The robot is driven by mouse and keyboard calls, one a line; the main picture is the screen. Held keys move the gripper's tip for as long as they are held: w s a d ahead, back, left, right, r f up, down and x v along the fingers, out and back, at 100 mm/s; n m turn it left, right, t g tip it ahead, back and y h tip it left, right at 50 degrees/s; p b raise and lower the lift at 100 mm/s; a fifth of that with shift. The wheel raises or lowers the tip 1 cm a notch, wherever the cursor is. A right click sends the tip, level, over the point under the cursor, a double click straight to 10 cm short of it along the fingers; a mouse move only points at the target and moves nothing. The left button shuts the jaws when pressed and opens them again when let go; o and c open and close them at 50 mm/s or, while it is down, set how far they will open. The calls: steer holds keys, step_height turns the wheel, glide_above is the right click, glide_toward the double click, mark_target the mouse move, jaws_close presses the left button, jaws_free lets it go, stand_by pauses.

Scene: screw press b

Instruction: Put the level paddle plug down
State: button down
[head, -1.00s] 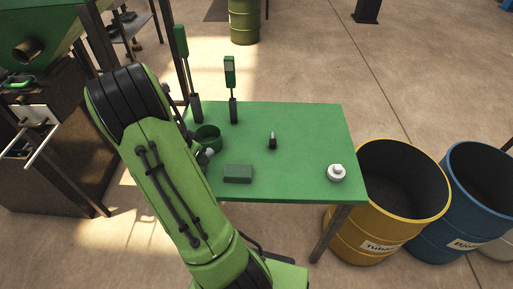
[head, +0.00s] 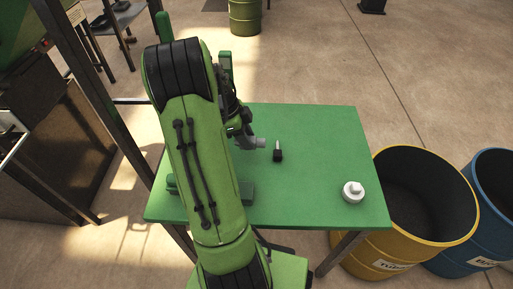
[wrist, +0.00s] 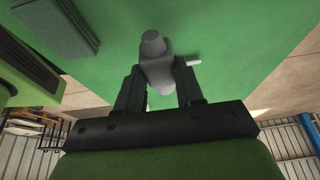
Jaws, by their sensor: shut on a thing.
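The grey plug (wrist: 157,65), which I take to be the level paddle plug, is between the two black fingers of my gripper (wrist: 160,88) in the wrist view. My gripper is shut on it. In the head view the plug (head: 252,142) shows as a small grey shape over the green table (head: 310,205), just right of my arm. I cannot tell whether it touches the tabletop. My arm hides most of the gripper in the head view.
A small black piece with a pale upright pin (head: 277,153) stands close right of the plug. A white knob (head: 353,191) sits near the right front corner. A green block (head: 247,192) is partly hidden by my arm. Yellow (head: 420,215) and blue barrels stand right. The table's centre right is clear.

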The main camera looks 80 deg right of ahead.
step_height(320, 180, down, 7)
steer(key=shift+r+b, duration=0.2)
steer(key=shift+b, duration=0.5)
steer(key=c, duration=0.6)
jaws_free()
steer(key=shift+r, duration=0.1)
steer(key=shift+c, duration=0.2)
